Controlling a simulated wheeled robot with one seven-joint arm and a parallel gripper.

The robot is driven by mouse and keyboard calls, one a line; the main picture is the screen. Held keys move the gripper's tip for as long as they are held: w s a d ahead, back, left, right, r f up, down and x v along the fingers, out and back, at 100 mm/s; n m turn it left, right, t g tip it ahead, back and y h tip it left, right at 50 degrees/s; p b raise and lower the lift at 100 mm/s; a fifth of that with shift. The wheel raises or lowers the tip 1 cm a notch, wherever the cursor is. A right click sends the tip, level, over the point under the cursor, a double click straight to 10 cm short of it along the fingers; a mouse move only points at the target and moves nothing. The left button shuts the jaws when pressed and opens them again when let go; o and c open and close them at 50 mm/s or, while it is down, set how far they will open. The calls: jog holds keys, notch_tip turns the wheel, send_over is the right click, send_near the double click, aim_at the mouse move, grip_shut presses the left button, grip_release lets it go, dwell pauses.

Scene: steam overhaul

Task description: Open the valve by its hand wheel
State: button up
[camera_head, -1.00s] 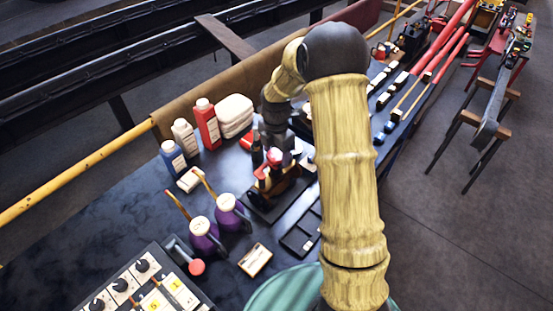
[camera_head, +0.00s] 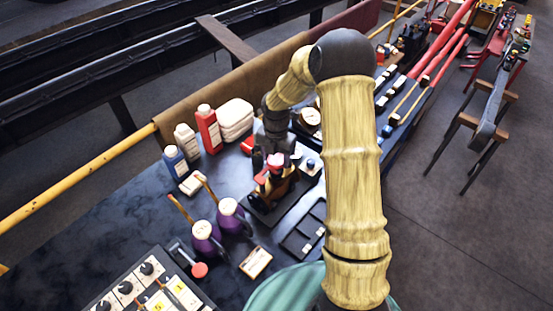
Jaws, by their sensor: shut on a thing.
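The valve (camera_head: 273,188) stands on a dark base plate on the bench, near the middle of the view, with a brass-coloured body. Its red hand wheel (camera_head: 274,163) is on top, partly hidden by my gripper. My gripper (camera_head: 272,155) points down at the wheel from above and is shut on it. My arm comes in from the right and hides part of the bench behind it.
Blue, white and red bottles (camera_head: 208,129) and a white canister (camera_head: 235,119) stand behind, left of the valve. Two purple oil cans (camera_head: 206,237) stand in front left. A dark tray (camera_head: 303,232) lies right, a control panel (camera_head: 140,287) front left.

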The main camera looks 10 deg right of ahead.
jog(key=shift+n, duration=0.5)
jog(key=shift+p, duration=0.3)
jog(key=shift+r+n+p, duration=0.15)
jog(key=shift+n+p, duration=0.4)
jog(key=shift+n, duration=0.05)
jog(key=n+p, duration=0.3)
jog(key=n, duration=0.1)
jog(key=shift+p, duration=0.35)
jog(key=shift+f, duration=0.2)
jog(key=shift+n, duration=0.3)
